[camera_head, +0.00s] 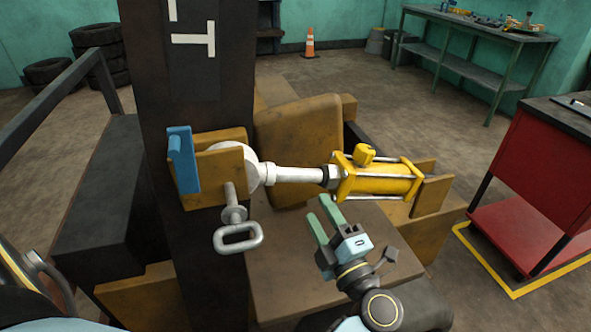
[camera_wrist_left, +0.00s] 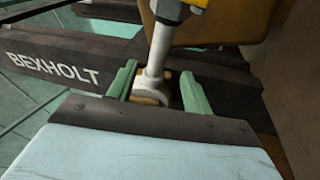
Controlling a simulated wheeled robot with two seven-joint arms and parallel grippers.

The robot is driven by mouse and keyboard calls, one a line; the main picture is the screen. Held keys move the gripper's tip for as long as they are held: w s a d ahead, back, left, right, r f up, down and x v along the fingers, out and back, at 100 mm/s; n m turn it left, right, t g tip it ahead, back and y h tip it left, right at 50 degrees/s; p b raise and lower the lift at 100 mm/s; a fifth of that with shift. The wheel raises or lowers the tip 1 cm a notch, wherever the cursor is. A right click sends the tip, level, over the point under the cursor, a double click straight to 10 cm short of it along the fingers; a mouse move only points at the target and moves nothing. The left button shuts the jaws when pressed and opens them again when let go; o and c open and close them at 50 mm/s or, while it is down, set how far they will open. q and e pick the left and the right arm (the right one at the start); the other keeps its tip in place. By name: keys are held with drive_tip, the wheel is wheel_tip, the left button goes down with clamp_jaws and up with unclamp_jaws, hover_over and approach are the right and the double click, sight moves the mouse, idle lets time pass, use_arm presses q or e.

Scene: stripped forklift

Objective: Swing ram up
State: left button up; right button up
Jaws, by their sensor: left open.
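The ram has a yellow cylinder (camera_head: 378,182) at the right and a silver rod (camera_head: 300,174) running left to a round white eye (camera_head: 253,168). It lies nearly level in the head view. The eye is at an ochre bracket (camera_head: 222,180) on the dark mast. The rod (camera_wrist_left: 157,50) also shows in the left wrist view, with its eye (camera_wrist_left: 151,92) between the finger lines. My left gripper (camera_head: 319,208) is open, its green fingers below the rod and apart from it in the head view. It also shows in the wrist view (camera_wrist_left: 157,76). My right gripper is not seen.
A silver pin with a loop handle (camera_head: 238,238) and a blue block (camera_head: 182,158) sit at the bracket. The dark mast (camera_head: 196,90) stands left. A red cabinet (camera_head: 541,165) is right, a workbench (camera_head: 475,35) behind. An orange cone (camera_head: 310,43) stands on open floor.

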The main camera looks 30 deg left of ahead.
sight(295, 170)
use_arm(q)
drive_tip(key=x, duration=1.1)
drive_tip(key=shift+a+p, duration=0.1)
drive_tip(key=shift+p, duration=0.25)
drive_tip(key=shift+w+a+r, duration=0.1)
drive_tip(key=shift+w+a, duration=0.3)
drive_tip(key=shift+a, duration=0.15)
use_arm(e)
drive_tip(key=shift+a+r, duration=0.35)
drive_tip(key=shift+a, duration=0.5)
use_arm(q)
drive_tip(key=shift+c, duration=0.4)
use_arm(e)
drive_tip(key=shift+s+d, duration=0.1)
use_arm(q)
clamp_jaws()
